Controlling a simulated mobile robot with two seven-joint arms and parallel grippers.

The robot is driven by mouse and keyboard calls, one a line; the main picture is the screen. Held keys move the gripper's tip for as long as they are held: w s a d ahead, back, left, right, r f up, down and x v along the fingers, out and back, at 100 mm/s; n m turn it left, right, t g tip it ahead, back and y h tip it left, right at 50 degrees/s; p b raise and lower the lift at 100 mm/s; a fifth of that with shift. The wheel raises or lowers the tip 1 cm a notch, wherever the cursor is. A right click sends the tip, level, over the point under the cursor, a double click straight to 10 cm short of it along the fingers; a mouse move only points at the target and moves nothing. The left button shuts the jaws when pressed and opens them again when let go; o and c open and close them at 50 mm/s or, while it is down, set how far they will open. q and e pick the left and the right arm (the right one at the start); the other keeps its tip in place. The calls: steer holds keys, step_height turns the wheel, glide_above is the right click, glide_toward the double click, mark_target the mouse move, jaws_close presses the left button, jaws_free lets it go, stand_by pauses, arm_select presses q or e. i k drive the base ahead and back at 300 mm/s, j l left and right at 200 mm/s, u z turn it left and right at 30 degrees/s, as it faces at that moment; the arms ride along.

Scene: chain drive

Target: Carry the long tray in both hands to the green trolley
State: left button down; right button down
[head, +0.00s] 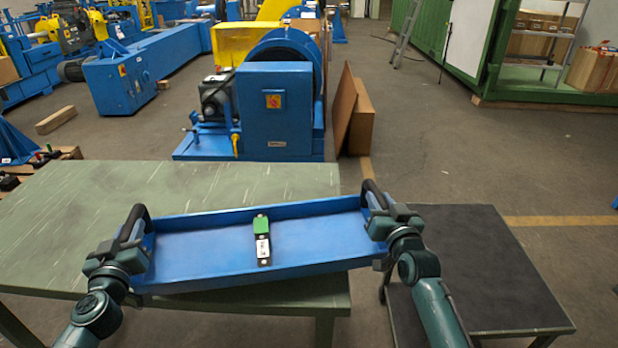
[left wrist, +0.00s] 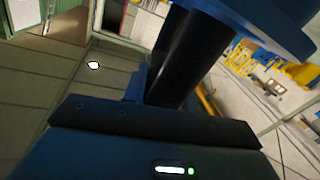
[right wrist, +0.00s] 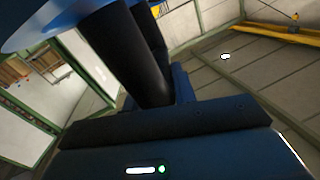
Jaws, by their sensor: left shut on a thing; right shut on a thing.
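The long blue tray (head: 200,240) hangs level-looking but turned, its right end farther from me. My left gripper (head: 124,248) is shut on the tray's left black handle, which also shows in the left wrist view (left wrist: 180,60). My right gripper (head: 388,215) is shut on the right black handle, seen in the right wrist view (right wrist: 125,50). A small green, white and black block (head: 262,240) lies mid-tray. Whether the tray touches the table is unclear.
The dark-topped stand (head: 480,265) at the right has an empty top; no green shows on it, so I cannot tell whether it is the trolley. A blue machine (head: 275,110) stands behind the table. Open floor lies at the back right before a green container (head: 475,50).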

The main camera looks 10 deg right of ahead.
mark_target(473, 255)
steer(key=k+l+u, duration=0.1)
steer(key=l, duration=0.35)
steer(key=l+u, duration=0.1)
steer(key=l, duration=0.35)
steer(key=k+l+u, duration=0.1)
steer(key=l, duration=0.3)
steer(key=k+l+u, duration=0.1)
steer(key=l, duration=0.35)
steer(key=k+l+u, duration=0.1)
steer(key=k+l, duration=0.15)
steer(key=l, duration=0.15)
steer(key=k+l, duration=0.15)
steer(key=l, duration=0.25)
steer(key=k+l+u, duration=0.15)
steer(key=l, duration=0.25)
steer(key=l+u, duration=0.15)
steer(key=l, duration=0.3)
